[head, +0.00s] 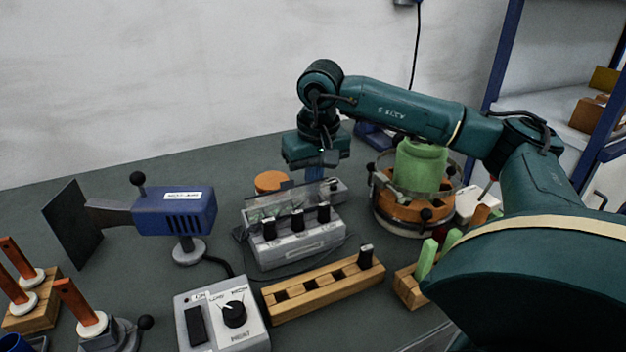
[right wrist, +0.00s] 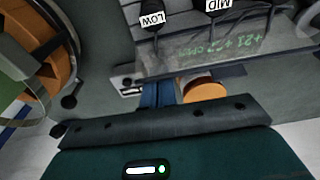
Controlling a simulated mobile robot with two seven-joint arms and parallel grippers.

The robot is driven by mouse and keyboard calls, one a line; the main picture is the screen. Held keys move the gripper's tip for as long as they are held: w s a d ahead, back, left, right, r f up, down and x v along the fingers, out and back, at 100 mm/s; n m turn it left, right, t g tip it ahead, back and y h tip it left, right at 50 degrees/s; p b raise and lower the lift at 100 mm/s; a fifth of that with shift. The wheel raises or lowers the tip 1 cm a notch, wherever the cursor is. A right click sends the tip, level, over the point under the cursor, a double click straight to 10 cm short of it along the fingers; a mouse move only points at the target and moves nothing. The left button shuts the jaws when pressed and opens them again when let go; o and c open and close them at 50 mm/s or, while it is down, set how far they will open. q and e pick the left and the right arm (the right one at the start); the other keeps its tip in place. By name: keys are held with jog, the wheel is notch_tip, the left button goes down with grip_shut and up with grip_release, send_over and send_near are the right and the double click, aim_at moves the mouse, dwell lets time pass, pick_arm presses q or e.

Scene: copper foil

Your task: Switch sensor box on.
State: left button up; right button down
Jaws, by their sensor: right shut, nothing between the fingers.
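The sensor box (head: 300,250) is a grey box with a clear raised cover and three black-topped pieces in a row along its front. In the right wrist view the box (right wrist: 225,55) shows LOW and MID labels and green handwriting. A small pale plate with a dark switch (right wrist: 131,91) sits at its back edge, beside my fingers. My right gripper (head: 314,174) points down behind the box's back right part. Its blue fingers (right wrist: 157,93) are shut and empty, close to the switch; I cannot tell whether they touch it. My left gripper is not in view.
A grey heat control box (head: 250,327) with a dial stands in front, near a wooden block (head: 325,291) with slots. A blue heat tool (head: 175,219) stands left. A round orange fixture (head: 395,213) with a green jar (head: 420,166) is close on the right. An orange disc (head: 271,181) lies behind the box.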

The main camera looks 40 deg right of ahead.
notch_tip(320, 180, up, 13)
jog(key=s+p, duration=0.1)
jog(key=p, duration=0.1)
jog(key=shift+s+a, duration=0.3)
jog(key=shift+s, duration=0.05)
dwell(0.5)
